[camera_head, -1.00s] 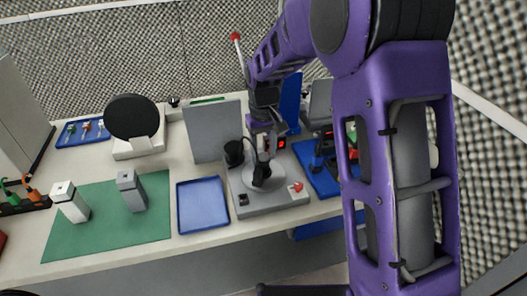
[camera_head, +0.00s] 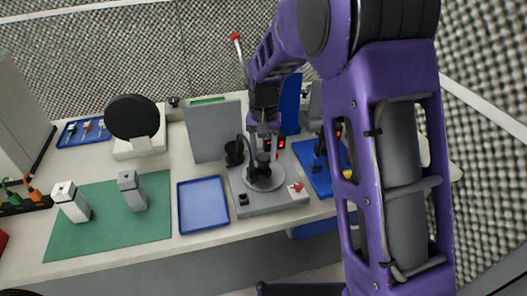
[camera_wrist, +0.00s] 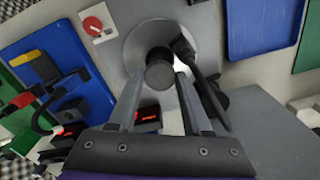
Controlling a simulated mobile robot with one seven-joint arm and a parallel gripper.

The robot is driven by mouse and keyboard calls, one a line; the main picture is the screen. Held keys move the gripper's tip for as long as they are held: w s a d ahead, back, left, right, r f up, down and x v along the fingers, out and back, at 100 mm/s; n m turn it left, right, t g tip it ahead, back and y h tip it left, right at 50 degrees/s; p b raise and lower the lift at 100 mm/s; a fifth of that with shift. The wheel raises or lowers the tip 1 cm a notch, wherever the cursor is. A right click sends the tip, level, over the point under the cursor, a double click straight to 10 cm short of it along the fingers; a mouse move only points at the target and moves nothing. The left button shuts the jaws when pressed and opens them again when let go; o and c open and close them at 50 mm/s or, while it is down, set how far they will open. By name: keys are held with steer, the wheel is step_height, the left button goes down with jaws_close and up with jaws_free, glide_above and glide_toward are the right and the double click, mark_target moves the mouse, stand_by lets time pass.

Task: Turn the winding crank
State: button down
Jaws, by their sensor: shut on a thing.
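The winding device is a grey base (camera_head: 270,204) on the bench, with a light round disc (camera_head: 270,179) on top. A black crank knob (camera_head: 262,159) stands up over the disc. In the wrist view the knob (camera_wrist: 160,74) lies between my two finger tips, and the disc (camera_wrist: 143,37) is beyond it. My gripper (camera_head: 264,148) reaches down from above and is shut on the knob. A black bar or cable (camera_wrist: 208,88) runs beside the right finger in the wrist view. The exact finger contact is partly hidden in the head view.
A grey upright panel (camera_head: 211,133) stands just left behind the device. A blue tray (camera_head: 203,204) lies to the left, and a blue stand (camera_head: 319,177) to the right. A red switch (camera_head: 297,187) sits on the base. A green mat (camera_head: 105,231) with grey blocks lies farther left.

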steer(key=shift+m, duration=7.2)
steer(key=shift+a+m, duration=0.1)
steer(key=shift+m, duration=6.3)
steer(key=shift+r+m, duration=0.1)
steer(key=shift+m, duration=0.5)
steer(key=shift+c, duration=1.7)
jaws_free()
